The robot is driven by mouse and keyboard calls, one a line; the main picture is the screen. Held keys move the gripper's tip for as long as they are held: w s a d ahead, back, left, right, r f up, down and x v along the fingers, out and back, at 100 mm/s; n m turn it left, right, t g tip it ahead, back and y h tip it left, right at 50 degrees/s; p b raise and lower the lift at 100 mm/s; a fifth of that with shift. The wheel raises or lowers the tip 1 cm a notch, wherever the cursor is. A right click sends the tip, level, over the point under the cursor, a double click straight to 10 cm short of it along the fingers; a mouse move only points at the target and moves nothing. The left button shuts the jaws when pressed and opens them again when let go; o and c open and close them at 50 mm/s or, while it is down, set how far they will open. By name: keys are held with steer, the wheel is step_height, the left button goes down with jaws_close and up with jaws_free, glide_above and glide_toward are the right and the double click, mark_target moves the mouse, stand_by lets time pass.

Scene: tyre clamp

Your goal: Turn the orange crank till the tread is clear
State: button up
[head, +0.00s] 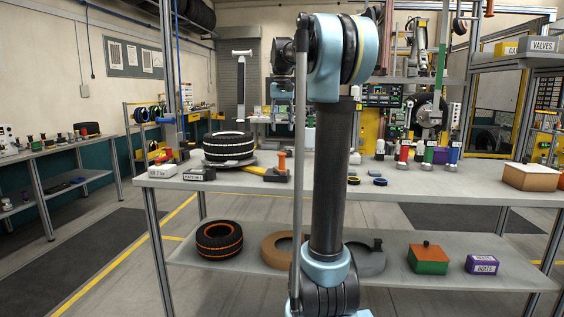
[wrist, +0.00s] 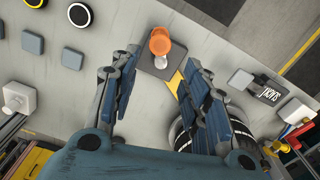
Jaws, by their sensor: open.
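The orange crank (head: 282,160) stands on a dark base (head: 275,177) on the workbench. In the wrist view the crank (wrist: 159,40) shows from above, with a pale metal part beside it on the dark square base (wrist: 163,66). A yellow bar (head: 251,170) runs from the base towards the tyre (head: 229,146), a black one with white bands. In the wrist view the tyre (wrist: 184,137) is partly hidden by my right-hand finger. My gripper (wrist: 163,60) is open and empty, its fingers either side of the base in the picture. Contact between bar and tread cannot be told.
A labelled block (head: 199,174) and a white box (head: 163,171) stand left of the crank. My arm hides the middle of the bench.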

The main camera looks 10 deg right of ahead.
mark_target(282, 159)
step_height(282, 159, down, 14)
steer(key=shift+f, duration=0.1)
stand_by(0.5)
jaws_close()
